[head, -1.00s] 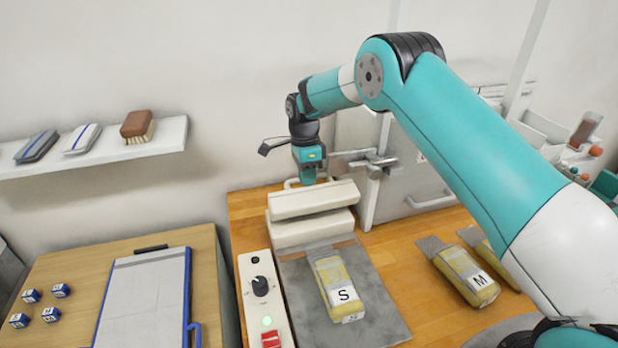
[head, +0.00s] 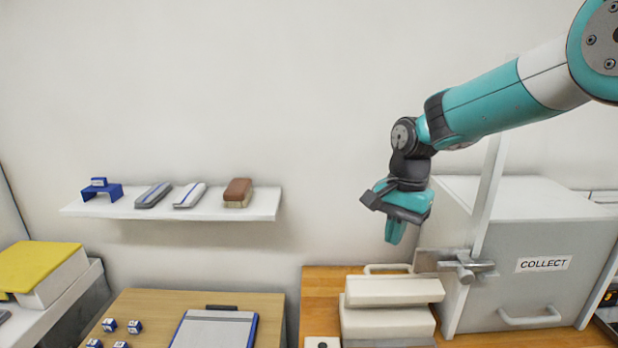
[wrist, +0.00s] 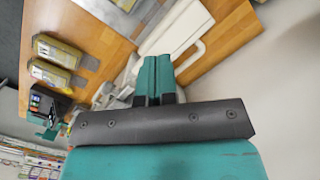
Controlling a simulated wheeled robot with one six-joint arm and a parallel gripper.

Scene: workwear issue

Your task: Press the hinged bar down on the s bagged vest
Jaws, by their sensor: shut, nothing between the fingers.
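The hinged bar (head: 394,290) is the cream upper part of a press, lying above its cream base (head: 388,322) with a dark gap between them. A looped handle (head: 388,267) stands behind it. My gripper (head: 395,240) is shut and empty, pointing down above the rear of the bar, apart from it in the head view. In the wrist view my fingers (wrist: 155,62) show in front of the cream press (wrist: 172,30) and its handle (wrist: 190,52). The S bagged vest is outside the head view now, and I cannot make it out surely in the wrist view.
A grey COLLECT cabinet (head: 540,290) with a metal clamp (head: 466,266) stands close right of the press. A clipboard (head: 214,328) lies on the lower table. Two yellow bagged vests (wrist: 58,52) show in the wrist view.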

